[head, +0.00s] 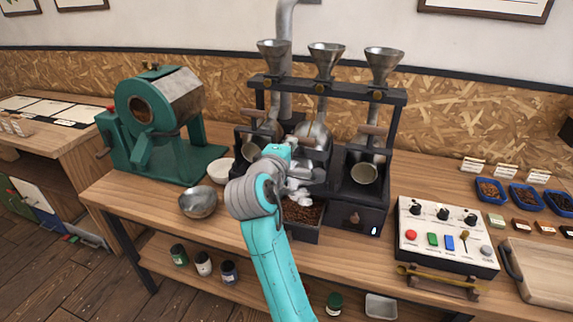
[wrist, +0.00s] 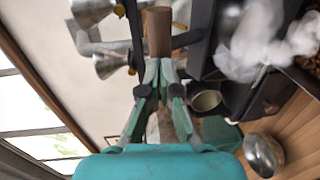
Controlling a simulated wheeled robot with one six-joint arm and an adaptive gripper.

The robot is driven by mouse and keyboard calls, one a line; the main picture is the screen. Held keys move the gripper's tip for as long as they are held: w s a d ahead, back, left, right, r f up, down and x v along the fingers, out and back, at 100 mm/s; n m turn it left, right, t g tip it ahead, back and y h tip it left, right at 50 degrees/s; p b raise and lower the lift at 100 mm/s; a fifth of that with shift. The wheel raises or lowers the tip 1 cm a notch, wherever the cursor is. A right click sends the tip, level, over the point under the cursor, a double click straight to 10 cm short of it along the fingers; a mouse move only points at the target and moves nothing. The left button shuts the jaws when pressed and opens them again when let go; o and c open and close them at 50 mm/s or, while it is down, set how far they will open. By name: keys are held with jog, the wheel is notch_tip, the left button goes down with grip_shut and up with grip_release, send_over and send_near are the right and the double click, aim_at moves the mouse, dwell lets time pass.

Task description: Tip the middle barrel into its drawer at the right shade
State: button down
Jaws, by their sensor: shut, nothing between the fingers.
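The middle barrel (head: 313,135) is a grey metal drum in the dark roaster frame, under the middle funnel. My arm and gripper hide much of its front. The middle drawer (head: 305,235) is pulled out and holds dark brown beans (head: 301,212). White smoke (head: 303,192) hangs just over them, and also shows in the wrist view (wrist: 258,45). My gripper (wrist: 158,62) is shut and empty, its fingertips close to a brown wooden handle (wrist: 157,30). Whether they touch it, I cannot tell. In the head view my gripper's fingers are hidden.
The left barrel (head: 250,151) and right barrel (head: 364,174) show open mouths. The right drawer (head: 356,217) is shut. A metal bowl (head: 198,202) and a green roaster (head: 160,130) stand left. A control box (head: 445,236), bean trays (head: 525,197) and a wooden board (head: 545,270) lie right.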

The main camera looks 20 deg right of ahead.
jog(key=w+d+r+g+y, duration=0.1)
jog(key=w, duration=0.1)
jog(key=w+d+r+g, duration=0.1)
jog(key=w+d, duration=0.1)
jog(key=w+d+r+g+y, duration=0.1)
jog(key=w, duration=0.1)
jog(key=shift+d+y, duration=0.25)
jog(key=shift+y, duration=0.05)
jog(key=shift+w+d, duration=0.7)
jog(key=shift+w, duration=0.35)
